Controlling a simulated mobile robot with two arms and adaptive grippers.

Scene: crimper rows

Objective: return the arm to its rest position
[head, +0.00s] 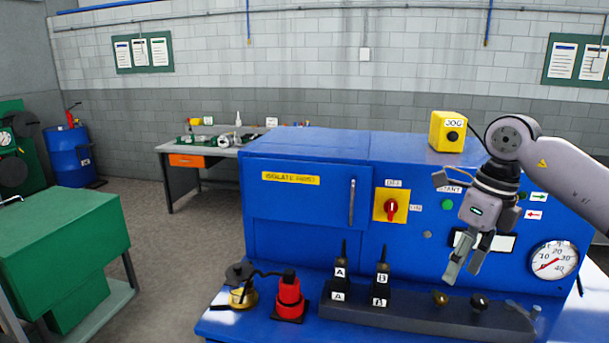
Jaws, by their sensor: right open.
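My right arm comes in from the right edge in the head view. Its gripper (466,262) hangs in front of the blue machine's front panel (330,225), fingers pointing down and apart, with nothing between them. The fingertips are above the dark rail (420,316) on the machine's ledge and partly cover the panel around a white label. My left gripper is not in view.
On the ledge stand black parts labelled A (339,275) and B (381,280), a red cylinder (290,297) and a brass piece (242,297). A yellow JOG box (447,131) sits on top. A pressure gauge (553,261) is at right.

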